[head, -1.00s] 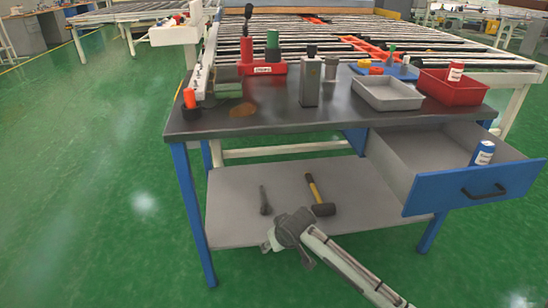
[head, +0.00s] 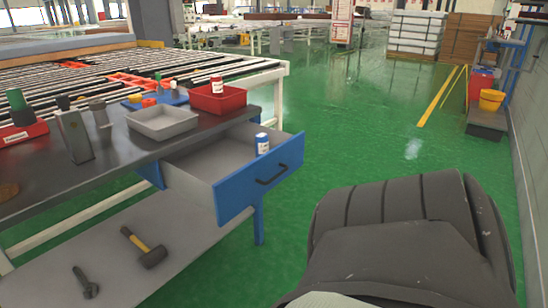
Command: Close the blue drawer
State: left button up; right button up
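The blue drawer (head: 258,178) is pulled well out from under the right end of the dark-topped workbench (head: 120,160). Its blue front has a black handle (head: 271,175) and faces right. A blue can with a white label (head: 262,144) stands inside the drawer, near the front panel. A large dark grey part of my own body fills the lower right of the view, close to the camera, apart from the drawer in the picture. No fingertips of either gripper show.
A grey tray (head: 163,123) and a red tray (head: 219,98) holding a red can (head: 217,84) sit on the bench top. Green floor (head: 345,150) is clear right of the drawer.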

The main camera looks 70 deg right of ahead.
aim_at(220, 173)
jog(key=z, duration=1.5)
jog(key=i+j+z, duration=0.15)
jog(key=z, duration=1.3)
jog(key=i+j, duration=0.1)
jog(key=j, duration=0.35)
jog(key=i+j, duration=0.1)
jog(key=j, duration=0.3)
jog(key=i+j, duration=0.1)
jog(key=j, duration=0.35)
jog(key=i+j, duration=0.1)
jog(key=j, duration=0.3)
jog(key=k+l, duration=0.35)
jog(key=k, duration=0.05)
